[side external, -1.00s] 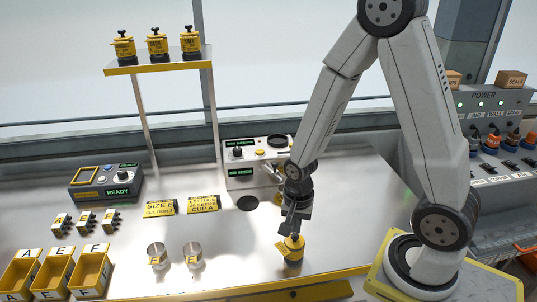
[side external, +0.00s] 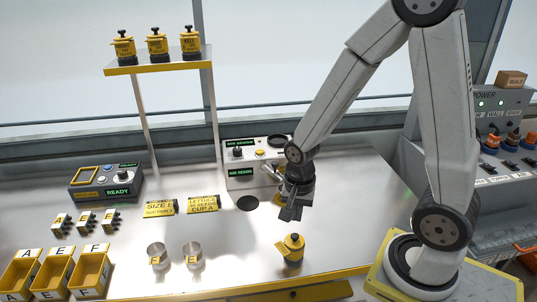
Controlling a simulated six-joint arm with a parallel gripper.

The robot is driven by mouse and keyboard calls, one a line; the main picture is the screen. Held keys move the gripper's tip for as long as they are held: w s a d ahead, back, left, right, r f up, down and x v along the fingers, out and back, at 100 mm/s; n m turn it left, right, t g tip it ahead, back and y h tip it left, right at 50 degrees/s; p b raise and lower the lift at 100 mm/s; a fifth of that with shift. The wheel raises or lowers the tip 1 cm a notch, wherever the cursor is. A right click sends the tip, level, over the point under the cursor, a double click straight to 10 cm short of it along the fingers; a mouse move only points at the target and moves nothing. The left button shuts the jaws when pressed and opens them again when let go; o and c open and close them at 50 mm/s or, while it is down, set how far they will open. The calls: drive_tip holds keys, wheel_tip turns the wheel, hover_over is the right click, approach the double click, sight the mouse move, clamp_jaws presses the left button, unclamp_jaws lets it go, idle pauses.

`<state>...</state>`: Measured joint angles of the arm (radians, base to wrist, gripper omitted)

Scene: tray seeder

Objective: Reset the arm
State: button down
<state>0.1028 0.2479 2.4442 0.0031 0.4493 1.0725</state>
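My gripper (side external: 290,213) hangs pointing down over the right part of the steel bench (side external: 335,215). It is above and apart from a yellow jar (side external: 293,250), which stands upright near the bench's front edge with a tag on its left side. I see nothing held in the gripper, but its fingers are dark and small, so the gap between them is unclear.
Two metal cups (side external: 157,256) stand left of the jar, near yellow trays (side external: 92,270). A control box (side external: 105,182) and a seed machine (side external: 240,175) stand behind. A shelf (side external: 158,62) bears three yellow jars. A power panel (side external: 490,103) is at right.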

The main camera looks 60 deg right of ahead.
drive_tip(key=shift+r, duration=0.7)
drive_tip(key=a+r+n+t, duration=0.1)
drive_tip(key=n, duration=0.3)
drive_tip(key=a+r+n, duration=0.1)
drive_tip(key=n, duration=0.4)
drive_tip(key=a+r+n+t, duration=0.1)
drive_tip(key=n, duration=0.3)
drive_tip(key=shift+w+r+t, duration=0.15)
drive_tip(key=shift+t, duration=0.15)
drive_tip(key=c, duration=1.3)
unclamp_jaws()
